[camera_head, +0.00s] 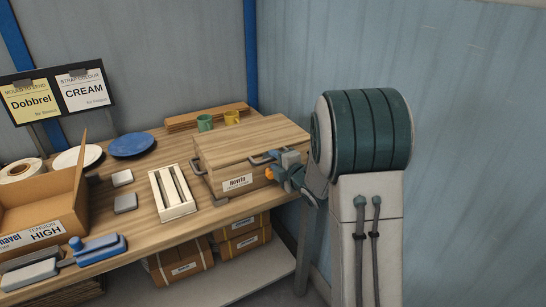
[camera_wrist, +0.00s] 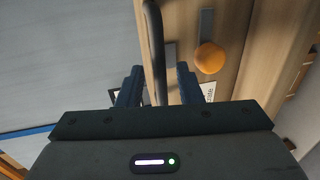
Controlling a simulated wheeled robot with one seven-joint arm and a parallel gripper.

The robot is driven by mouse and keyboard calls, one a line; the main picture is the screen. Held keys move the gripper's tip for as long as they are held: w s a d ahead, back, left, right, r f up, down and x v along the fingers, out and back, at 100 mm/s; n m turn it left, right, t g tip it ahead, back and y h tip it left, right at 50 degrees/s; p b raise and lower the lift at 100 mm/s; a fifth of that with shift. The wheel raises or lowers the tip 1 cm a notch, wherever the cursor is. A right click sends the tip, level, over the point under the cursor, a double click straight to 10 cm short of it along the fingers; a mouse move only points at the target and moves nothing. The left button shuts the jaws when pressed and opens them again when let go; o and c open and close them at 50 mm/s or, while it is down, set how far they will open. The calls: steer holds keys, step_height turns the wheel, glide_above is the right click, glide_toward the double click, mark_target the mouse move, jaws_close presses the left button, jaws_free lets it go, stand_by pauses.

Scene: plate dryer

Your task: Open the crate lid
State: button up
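The wooden crate (camera_head: 218,181) stands on the workbench, and its flat lid (camera_head: 245,140) lies shut on top. A dark bar handle (camera_head: 261,159) shows at the crate's front edge. My gripper (camera_head: 278,167) is at the front right of the crate, near this handle. In the wrist view my gripper (camera_wrist: 160,70) is open, its two dark fingers apart. The dark bar handle (camera_wrist: 153,40) runs between the fingers, nearer the left one; I cannot tell whether they touch. An orange knob (camera_wrist: 209,58) sits right of the fingers, and it also shows in the head view (camera_head: 269,174).
Another dark handle (camera_head: 196,167) is at the crate's left front. A white slotted tray (camera_head: 171,194) lies left of the crate. Boxes (camera_head: 182,260) sit below the bench. A blue-grey wall (camera_head: 450,60) stands to the right.

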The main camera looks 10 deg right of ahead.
steer(key=shift+x, duration=1.15)
jaws_close()
steer(key=shift+r, duration=0.1)
